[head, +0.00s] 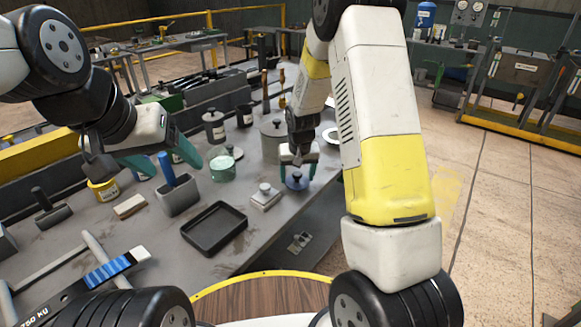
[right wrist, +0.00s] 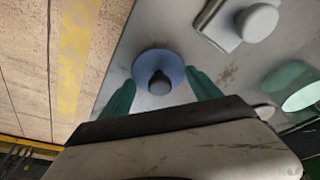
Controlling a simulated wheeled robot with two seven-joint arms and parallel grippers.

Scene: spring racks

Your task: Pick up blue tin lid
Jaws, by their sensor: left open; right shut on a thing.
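The blue tin lid (head: 297,183) is a round disc with a dark knob, near the right edge of the grey table. In the right wrist view the lid (right wrist: 158,62) lies between the teal fingers of my right gripper (right wrist: 160,90), with its knob toward the palm. My right gripper (head: 298,172) points down and is shut on the lid. I cannot tell whether the lid still touches the table. My left gripper (head: 165,160) is open and empty above the left part of the table.
A white block with a round knob (head: 265,196) stands just left of the lid. A black tray (head: 214,228), a green tin (head: 222,168), a grey holder with a blue handle (head: 180,195) and a lidded grey pot (head: 273,140) stand nearby. Open floor lies to the right.

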